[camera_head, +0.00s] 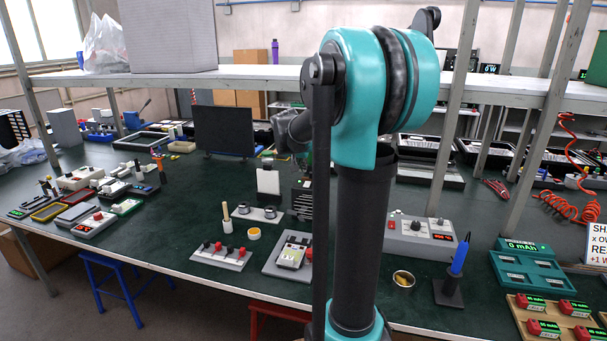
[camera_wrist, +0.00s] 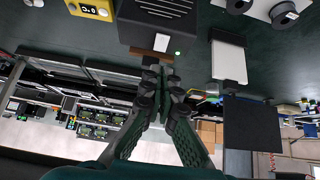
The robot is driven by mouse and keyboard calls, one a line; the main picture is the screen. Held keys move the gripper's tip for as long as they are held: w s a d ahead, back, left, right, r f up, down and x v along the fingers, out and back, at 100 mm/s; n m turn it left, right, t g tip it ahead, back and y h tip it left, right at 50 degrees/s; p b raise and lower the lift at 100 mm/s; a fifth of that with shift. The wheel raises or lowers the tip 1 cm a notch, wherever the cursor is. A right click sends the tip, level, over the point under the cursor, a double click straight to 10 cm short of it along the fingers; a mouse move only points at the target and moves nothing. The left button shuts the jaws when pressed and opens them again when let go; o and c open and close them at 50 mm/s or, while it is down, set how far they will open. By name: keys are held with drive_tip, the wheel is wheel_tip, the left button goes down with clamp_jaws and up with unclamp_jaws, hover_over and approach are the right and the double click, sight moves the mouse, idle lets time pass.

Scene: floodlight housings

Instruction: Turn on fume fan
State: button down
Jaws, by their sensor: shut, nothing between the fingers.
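The fume fan looks to be the black slatted box (camera_wrist: 165,10), at the top of the wrist view. Its near face carries a brown strip with a small white square (camera_wrist: 161,42), and a small green light (camera_wrist: 178,53) shows beside it. I cannot tell whether it is running. My gripper (camera_wrist: 160,76) is shut and empty, its tips pointing at the box just below the white square, apparently apart from it. In the head view the box (camera_head: 301,203) is partly hidden behind my arm, and my gripper is hidden.
A white panel on a stand (camera_wrist: 228,62) stands close to the right of the box in the wrist view, with a dark monitor (camera_wrist: 252,124) beyond. A yellow device (camera_wrist: 90,8) is at upper left. In the head view a shelf (camera_head: 265,78) spans above the green bench.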

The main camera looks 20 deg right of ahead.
drive_tip(key=shift+s+a+r, duration=0.65)
drive_tip(key=shift+s+r, duration=0.25)
drive_tip(key=shift+s, duration=0.1)
drive_tip(key=shift+s+a+r, duration=0.65)
drive_tip(key=shift+s+r, duration=0.25)
drive_tip(key=shift+s, duration=0.05)
